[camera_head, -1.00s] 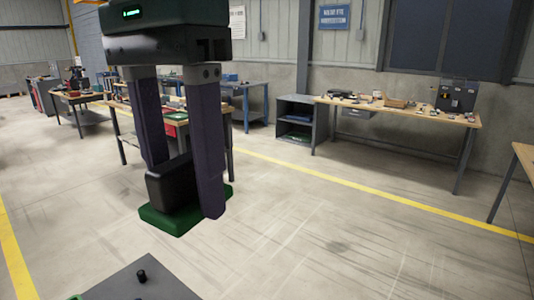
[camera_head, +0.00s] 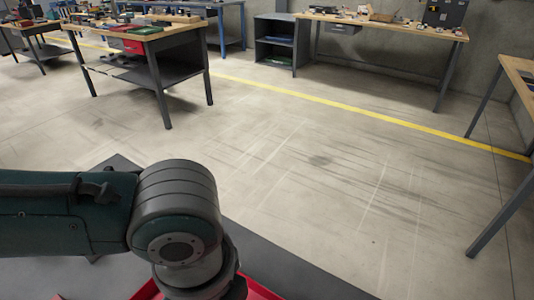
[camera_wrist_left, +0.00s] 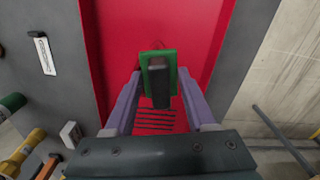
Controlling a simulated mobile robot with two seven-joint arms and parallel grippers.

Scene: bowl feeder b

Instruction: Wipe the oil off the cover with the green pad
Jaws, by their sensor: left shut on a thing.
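In the left wrist view my left gripper (camera_wrist_left: 159,75) is shut on the black handle (camera_wrist_left: 160,90) of the green pad (camera_wrist_left: 160,57). The pad is in front of a red panel (camera_wrist_left: 120,35) with dark slots, which looks like the cover. I cannot tell whether the pad touches it. A thin dark curved mark shows just beyond the pad; I cannot tell if it is oil. My right gripper is in no view.
A grey tabletop (camera_head: 290,272) surrounds the red panel. Workbenches (camera_head: 385,27) stand farther off, with clear floor between.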

